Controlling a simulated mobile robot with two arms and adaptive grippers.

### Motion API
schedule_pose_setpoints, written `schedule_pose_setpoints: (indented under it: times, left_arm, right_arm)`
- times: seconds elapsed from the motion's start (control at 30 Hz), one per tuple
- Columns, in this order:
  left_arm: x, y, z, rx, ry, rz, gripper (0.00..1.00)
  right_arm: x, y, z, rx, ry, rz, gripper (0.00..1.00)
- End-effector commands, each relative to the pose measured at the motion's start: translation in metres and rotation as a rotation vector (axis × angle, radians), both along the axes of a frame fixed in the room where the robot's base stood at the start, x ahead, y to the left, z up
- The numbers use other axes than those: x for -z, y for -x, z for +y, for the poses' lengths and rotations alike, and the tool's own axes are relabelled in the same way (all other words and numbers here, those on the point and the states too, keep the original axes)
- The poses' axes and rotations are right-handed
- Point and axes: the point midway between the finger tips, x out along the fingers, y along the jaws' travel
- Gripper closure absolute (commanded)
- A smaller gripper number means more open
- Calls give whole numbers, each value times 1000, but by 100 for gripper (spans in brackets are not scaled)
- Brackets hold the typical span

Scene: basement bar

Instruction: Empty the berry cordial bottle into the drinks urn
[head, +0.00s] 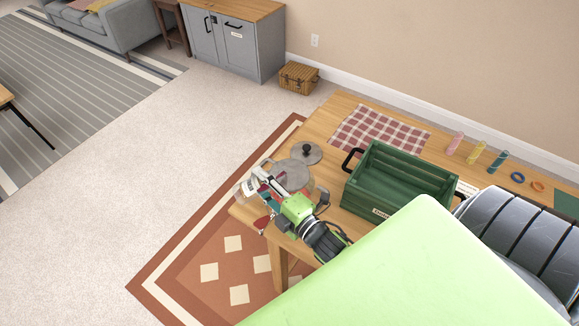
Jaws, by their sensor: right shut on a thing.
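My right gripper (260,185) is at the near-left end of the wooden table, its arm coming in from the lower right. My left gripper is out of view.
A green wooden crate (405,178) with black handles stands right of the urn on the table (318,128). A checked cloth (378,131) lies behind it. Small coloured items (476,152) lie farther right.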

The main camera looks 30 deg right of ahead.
Motion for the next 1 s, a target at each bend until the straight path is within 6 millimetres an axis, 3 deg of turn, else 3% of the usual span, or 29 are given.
schedule_pose_setpoints:
  times: [0.33, 0.43, 0.5, 0.57, 0.6, 0.77, 1.0]
  left_arm:
    - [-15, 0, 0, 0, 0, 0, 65]
    - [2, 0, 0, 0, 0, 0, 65]
    - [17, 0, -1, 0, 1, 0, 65]
    - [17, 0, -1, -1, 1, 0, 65]
    - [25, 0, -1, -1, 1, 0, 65]
    - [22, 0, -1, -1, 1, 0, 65]
    - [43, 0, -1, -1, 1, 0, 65]
  right_arm:
    - [-12, -1, -3, -1, -93, 10, 92]
    - [3, 0, -1, 0, -43, 3, 92]
    - [12, 0, 3, 1, 88, -16, 92]
    - [4, 0, 5, 1, 216, -32, 92]
    - [13, 0, 4, 1, 250, -33, 92]
    - [9, 0, 4, 0, 281, -37, 92]
    - [25, 1, 10, 0, 393, -52, 92]
